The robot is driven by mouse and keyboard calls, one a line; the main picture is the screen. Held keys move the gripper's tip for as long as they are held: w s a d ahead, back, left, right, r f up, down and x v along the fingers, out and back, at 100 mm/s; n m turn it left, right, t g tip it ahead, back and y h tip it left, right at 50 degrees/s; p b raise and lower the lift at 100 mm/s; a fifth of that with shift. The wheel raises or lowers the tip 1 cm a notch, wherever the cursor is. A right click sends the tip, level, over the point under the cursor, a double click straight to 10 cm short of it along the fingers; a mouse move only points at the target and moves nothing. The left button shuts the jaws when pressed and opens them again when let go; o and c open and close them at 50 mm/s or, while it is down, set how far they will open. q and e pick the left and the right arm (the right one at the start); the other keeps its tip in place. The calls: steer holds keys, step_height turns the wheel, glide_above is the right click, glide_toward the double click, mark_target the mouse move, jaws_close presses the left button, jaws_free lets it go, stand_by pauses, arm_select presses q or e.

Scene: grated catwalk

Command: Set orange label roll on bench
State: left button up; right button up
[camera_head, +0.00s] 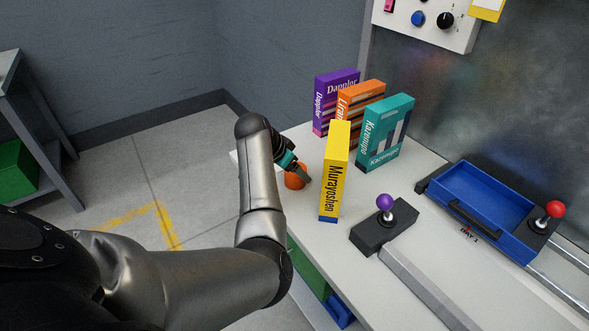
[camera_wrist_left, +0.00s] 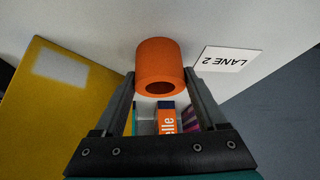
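The orange label roll (camera_head: 295,178) is at the left part of the white bench (camera_head: 318,240), beside the yellow box. In the left wrist view the roll (camera_wrist_left: 159,62) sits between the fingertips, its round hole facing the camera. My left gripper (camera_wrist_left: 160,74) has a finger against each side of the roll and appears shut on it. In the head view my left gripper (camera_head: 301,171) is partly hidden by my own forearm. The roll is at or just above the bench top; I cannot tell whether it touches. My right gripper is not in view.
A yellow box (camera_head: 336,170) stands just right of the roll, with teal (camera_head: 385,133), orange (camera_head: 361,95) and purple (camera_head: 335,95) boxes behind. A purple-knobbed lever (camera_head: 384,220) and blue tray (camera_head: 485,200) are further right. A "LANE 2" label (camera_wrist_left: 226,60) lies near the roll.

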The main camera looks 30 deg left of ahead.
arm_select(q)
steer(key=o, duration=0.4)
steer(key=shift+c, duration=0.2)
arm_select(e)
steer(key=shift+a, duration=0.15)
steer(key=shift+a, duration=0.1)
arm_select(q)
steer(key=shift+r, duration=0.15)
steer(key=p+v, duration=0.4)
steer(key=v, duration=0.8)
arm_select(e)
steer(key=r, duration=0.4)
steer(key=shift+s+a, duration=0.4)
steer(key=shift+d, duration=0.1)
